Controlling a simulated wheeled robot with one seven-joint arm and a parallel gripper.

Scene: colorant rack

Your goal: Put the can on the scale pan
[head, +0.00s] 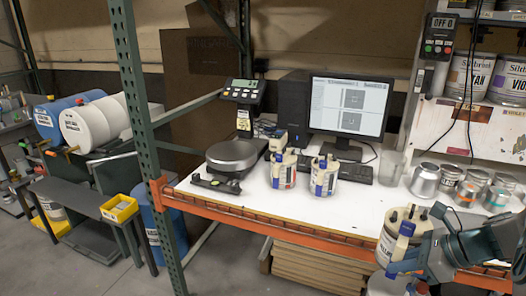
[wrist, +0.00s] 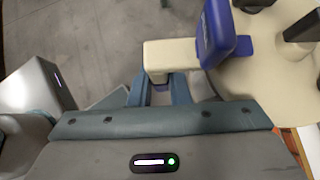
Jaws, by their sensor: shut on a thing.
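A cream can (head: 394,241) with a blue-and-cream handle and dark knobs on its lid is at the lower right of the head view. My gripper (head: 396,262) is shut on its handle and holds it beside the front edge of the bench. In the wrist view my gripper's fingers (wrist: 160,88) close around the cream handle part, with the can's lid (wrist: 265,75) at the right. The scale (head: 232,155), with a round grey pan on top, stands at the bench's left. Its pan is empty.
Two similar cream cans (head: 283,170) (head: 325,176) stand right of the scale. Behind are a monitor (head: 347,105) and keyboard (head: 345,168). Several metal tins (head: 425,181) crowd the right. A green rack post (head: 143,120) rises left of the scale.

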